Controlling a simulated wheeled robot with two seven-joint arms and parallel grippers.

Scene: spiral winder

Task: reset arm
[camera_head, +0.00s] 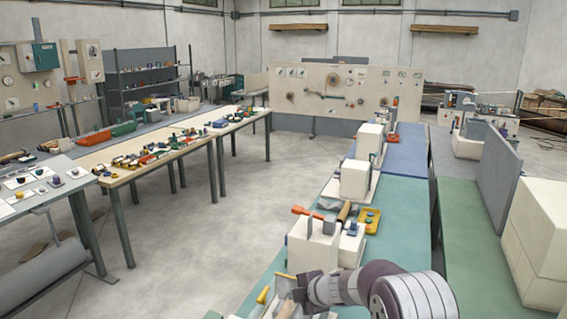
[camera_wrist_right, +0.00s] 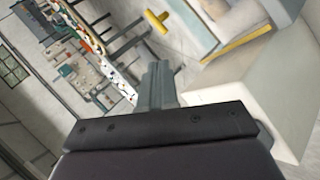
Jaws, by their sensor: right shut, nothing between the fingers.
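My right arm comes in from the lower right in the head view. Its gripper (camera_head: 287,285) is over the near end of the green bench, in front of a white block-shaped machine (camera_head: 312,250) with an orange lever (camera_head: 307,212). In the right wrist view the gripper's grey fingers (camera_wrist_right: 157,82) are together with nothing held between them. A pale block (camera_wrist_right: 235,85) is beside the fingers on the right, and I cannot tell whether they touch. My left gripper is not in view.
The green bench (camera_head: 395,205) holds a yellow tray (camera_head: 368,220) and more white machines (camera_head: 355,178). A yellow handle (camera_wrist_right: 157,21) shows beyond the fingers. A grey panel (camera_head: 497,170) and white boxes (camera_head: 537,235) stand at right. Floor between the benches is clear.

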